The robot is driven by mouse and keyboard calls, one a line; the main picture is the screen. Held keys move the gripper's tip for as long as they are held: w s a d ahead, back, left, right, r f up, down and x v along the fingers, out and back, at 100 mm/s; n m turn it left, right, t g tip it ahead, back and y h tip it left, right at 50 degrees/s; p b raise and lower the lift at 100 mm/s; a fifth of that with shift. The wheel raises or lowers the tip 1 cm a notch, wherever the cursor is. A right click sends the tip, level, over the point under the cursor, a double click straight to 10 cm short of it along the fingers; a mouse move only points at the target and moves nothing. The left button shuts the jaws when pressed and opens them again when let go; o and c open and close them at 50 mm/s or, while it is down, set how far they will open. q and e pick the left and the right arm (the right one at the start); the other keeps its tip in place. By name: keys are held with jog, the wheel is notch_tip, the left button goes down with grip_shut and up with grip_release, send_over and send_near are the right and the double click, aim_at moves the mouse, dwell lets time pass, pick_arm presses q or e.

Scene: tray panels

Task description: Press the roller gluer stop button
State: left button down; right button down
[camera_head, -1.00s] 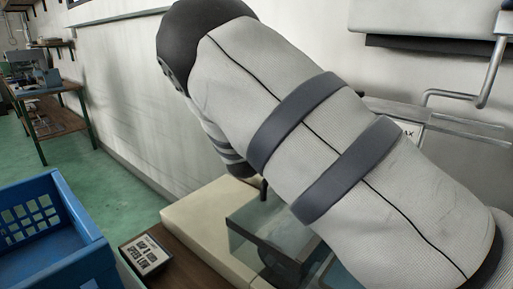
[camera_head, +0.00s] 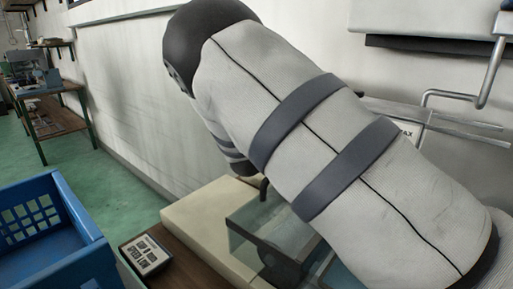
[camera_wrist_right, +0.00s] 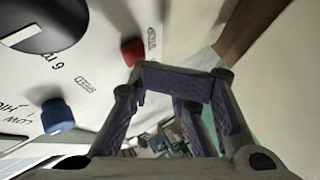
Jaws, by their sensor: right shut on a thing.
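In the right wrist view a pale panel (camera_wrist_right: 100,55) carries a red button (camera_wrist_right: 132,50), a blue button (camera_wrist_right: 57,117) and a black dial (camera_wrist_right: 45,25). Small labels stand by the buttons, too blurred to read surely. My right gripper (camera_wrist_right: 175,82), with purple pads, has its fingertips close beside the red button. I cannot tell whether they touch it. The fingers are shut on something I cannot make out. In the head view my right arm crosses the picture and hides the buttons and its gripper. My left gripper is not in view.
A glass-sided machine tank (camera_head: 250,243) and a cream block (camera_head: 190,217) lie below my arm. A small sign (camera_head: 146,254) lies on the brown bench. A blue crate (camera_head: 60,235) stands at left. Green floor is free behind it. A bent metal pipe (camera_head: 450,94) is at right.

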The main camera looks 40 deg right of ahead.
jog(key=shift+d, duration=0.5)
dwell(0.5)
jog(key=shift+a, duration=0.9)
jog(key=shift+s+a, duration=0.15)
jog(key=shift+a, duration=1.1)
jog(key=shift+s+a, duration=0.1)
jog(key=shift+a, duration=1.15)
